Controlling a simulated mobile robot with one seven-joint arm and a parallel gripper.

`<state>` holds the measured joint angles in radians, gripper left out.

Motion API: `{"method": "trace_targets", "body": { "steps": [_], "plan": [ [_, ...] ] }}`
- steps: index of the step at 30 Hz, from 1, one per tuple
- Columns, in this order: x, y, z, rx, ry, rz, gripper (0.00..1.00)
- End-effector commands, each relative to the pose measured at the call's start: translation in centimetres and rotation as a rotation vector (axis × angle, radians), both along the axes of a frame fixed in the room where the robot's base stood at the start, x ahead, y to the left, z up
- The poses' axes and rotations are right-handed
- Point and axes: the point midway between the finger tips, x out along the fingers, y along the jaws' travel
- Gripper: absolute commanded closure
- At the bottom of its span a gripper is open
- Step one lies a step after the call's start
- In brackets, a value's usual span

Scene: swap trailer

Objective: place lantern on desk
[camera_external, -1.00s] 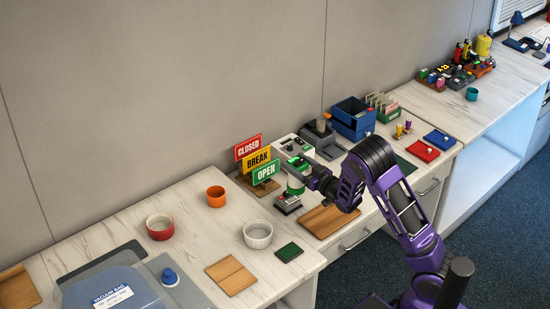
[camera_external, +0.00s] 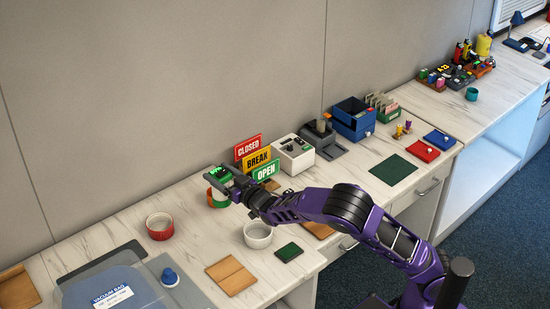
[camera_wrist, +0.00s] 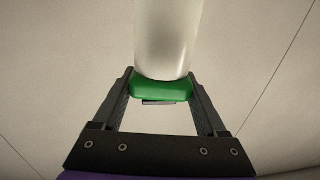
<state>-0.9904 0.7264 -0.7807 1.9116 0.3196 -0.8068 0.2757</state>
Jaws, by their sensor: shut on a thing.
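The lantern (camera_external: 219,202) has a white body and green parts. My gripper (camera_external: 226,187) is shut on it, in the left half of the external view. In the wrist view the fingers (camera_wrist: 161,92) close on both sides of the lantern's green part (camera_wrist: 162,89), and its pale white cylinder (camera_wrist: 167,38) extends up out of the picture. The lantern overlaps the orange cup (camera_external: 209,193) in the external view. I cannot tell how high it is above the marbled desk (camera_external: 120,228).
A red bowl (camera_external: 160,227) and a white bowl (camera_external: 258,235) stand nearby. The sign stack (camera_external: 257,160) and white box (camera_external: 293,153) are behind my arm. A wooden board (camera_external: 230,275) and green pad (camera_external: 289,252) lie in front. Bare desk shows between the red and white bowls.

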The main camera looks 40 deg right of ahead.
Motion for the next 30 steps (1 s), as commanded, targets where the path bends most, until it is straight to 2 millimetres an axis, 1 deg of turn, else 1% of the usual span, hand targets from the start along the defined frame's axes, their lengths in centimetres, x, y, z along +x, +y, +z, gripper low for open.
{"method": "trace_targets", "body": {
  "steps": [1,3,6,8,17,19,20,24,27,30],
  "plan": [
    [-0.2,2.1,0.5,0.0,-0.004,0.017,1.0],
    [-0.4,3.9,0.9,0.001,-0.004,0.027,1.0],
    [-0.7,5.5,1.1,0.0,-0.003,0.038,1.0],
    [-0.8,6.1,1.3,0.0,-0.003,0.041,1.0],
    [-0.8,6.3,1.3,0.0,-0.002,0.042,1.0],
    [-0.8,6.3,1.1,-0.001,-0.002,0.042,1.0],
    [-0.8,6.3,0.8,-0.001,-0.001,0.042,1.0],
    [-0.8,6.3,-1.7,-0.004,0.001,0.042,1.0],
    [-0.8,6.3,-3.1,-0.003,0.0,0.042,1.0],
    [-0.8,6.3,-3.7,0.0,-0.002,0.042,1.0]
  ]
}}
